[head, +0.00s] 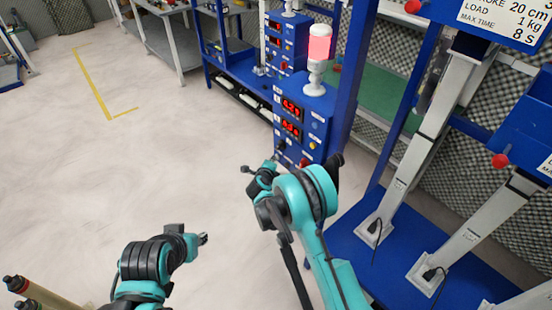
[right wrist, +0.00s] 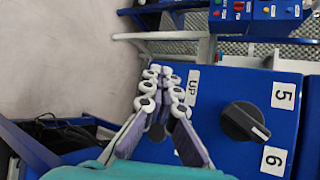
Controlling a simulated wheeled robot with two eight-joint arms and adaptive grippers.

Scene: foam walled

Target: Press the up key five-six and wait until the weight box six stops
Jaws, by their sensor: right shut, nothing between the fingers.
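The blue control box (head: 306,110) has two red number displays and a lit red lamp (head: 319,46) on top. In the right wrist view, its panel shows a white UP label (right wrist: 180,47) and a black selector knob (right wrist: 245,122) beside labels 5 and 6. The up key itself is hidden by the fingers, so contact cannot be told. My left gripper (head: 203,239) is over the floor, away from the box. I cannot identify weight box six.
Slanted grey actuator columns (head: 398,180) with red knobs stand on a blue base (head: 350,245) at the right. A sign (head: 500,18) reads load 1 kg, max time 8 s. A second control box (head: 284,42) stands behind. Open floor (head: 150,150) lies at left.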

